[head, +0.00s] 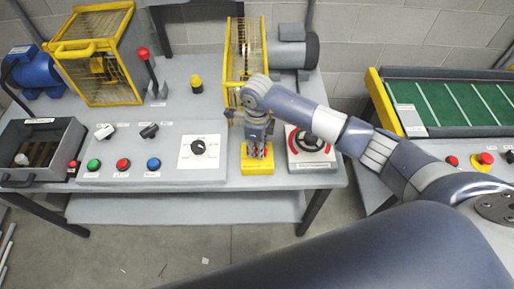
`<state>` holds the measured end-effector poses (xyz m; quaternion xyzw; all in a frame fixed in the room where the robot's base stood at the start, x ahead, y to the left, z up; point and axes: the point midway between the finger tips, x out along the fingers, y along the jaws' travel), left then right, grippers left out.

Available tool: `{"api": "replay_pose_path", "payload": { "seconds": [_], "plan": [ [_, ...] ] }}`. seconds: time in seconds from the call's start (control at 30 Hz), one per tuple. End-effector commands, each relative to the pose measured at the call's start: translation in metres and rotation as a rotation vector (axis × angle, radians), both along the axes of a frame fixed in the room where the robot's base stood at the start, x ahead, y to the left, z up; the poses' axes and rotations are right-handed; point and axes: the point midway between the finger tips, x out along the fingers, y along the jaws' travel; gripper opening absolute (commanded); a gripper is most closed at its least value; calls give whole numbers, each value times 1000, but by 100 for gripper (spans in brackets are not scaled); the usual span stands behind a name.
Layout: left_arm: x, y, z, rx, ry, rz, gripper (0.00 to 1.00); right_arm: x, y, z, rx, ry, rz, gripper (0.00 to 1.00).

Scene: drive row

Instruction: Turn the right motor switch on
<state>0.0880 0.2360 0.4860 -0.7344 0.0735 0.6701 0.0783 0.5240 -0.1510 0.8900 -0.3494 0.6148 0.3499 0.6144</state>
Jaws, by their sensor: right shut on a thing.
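My right gripper (258,150) points down at a yellow switch box (257,168) near the front edge of the bench. Its fingers are shut on the box's knob, which they mostly hide; a little red shows between them. Whether this knob stands at on or off cannot be told. Behind it stands a yellow mesh guard (236,50) with a grey motor (292,47) at its right. My left gripper is not in view.
A red-marked dial plate (311,148) sits just right of the box. To the left are a black rotary knob (198,147), several push buttons, a red-topped lever (148,68) and a dark tray (70,130). A green conveyor (455,106) stands beyond a gap.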

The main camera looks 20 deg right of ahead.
Motion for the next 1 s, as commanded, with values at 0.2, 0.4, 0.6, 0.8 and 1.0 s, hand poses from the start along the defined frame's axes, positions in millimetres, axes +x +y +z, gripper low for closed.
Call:
{"api": "replay_pose_path", "payload": {
  "seconds": [0.2,0.4,0.6,0.8,1.0],
  "plan": [
    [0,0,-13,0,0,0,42,1,-1,-2,-3,-2,-204,0],
    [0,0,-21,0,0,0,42,1,-1,-2,-3,-3,-393,0],
    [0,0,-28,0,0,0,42,1,-1,-1,-2,-2,-583,0],
    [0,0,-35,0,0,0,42,0,-1,-1,-3,-1,-773,0],
    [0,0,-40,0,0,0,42,1,-1,-1,-2,-2,-959,0]
  ]
}}
